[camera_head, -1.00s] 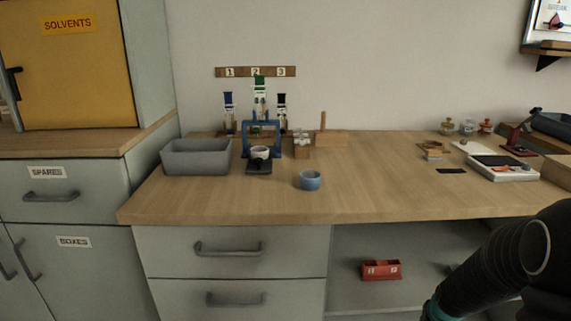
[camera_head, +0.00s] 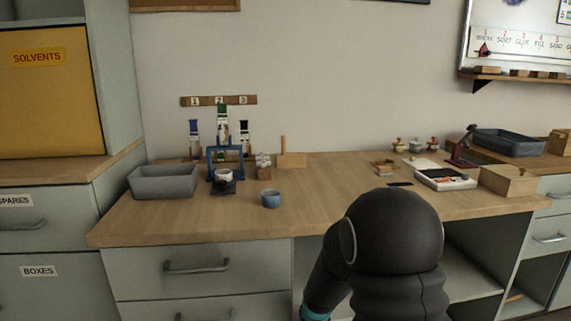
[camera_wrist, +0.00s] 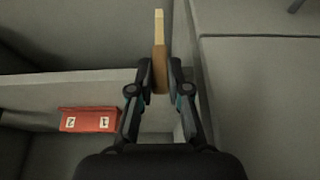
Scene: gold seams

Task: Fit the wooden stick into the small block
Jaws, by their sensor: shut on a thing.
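The wooden stick (camera_wrist: 159,28) is in my gripper (camera_wrist: 161,78) in the wrist view. The fingers are shut on its darker lower part, and its pale end points up in that picture. In the head view the stick and my gripper are hidden behind my arm. A wooden block (camera_head: 293,160) with an upright post stands at the back of the bench. A smaller wooden piece with pale bits on top (camera_head: 263,165) stands just left of it. I cannot tell which one is the small block.
The bench (camera_head: 330,205) has clear room in front. It also holds a grey bin (camera_head: 163,182), a blue stand (camera_head: 225,155), a blue cup (camera_head: 270,199) and a white tray (camera_head: 446,179). A red box (camera_wrist: 89,119) sits on a shelf below my gripper.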

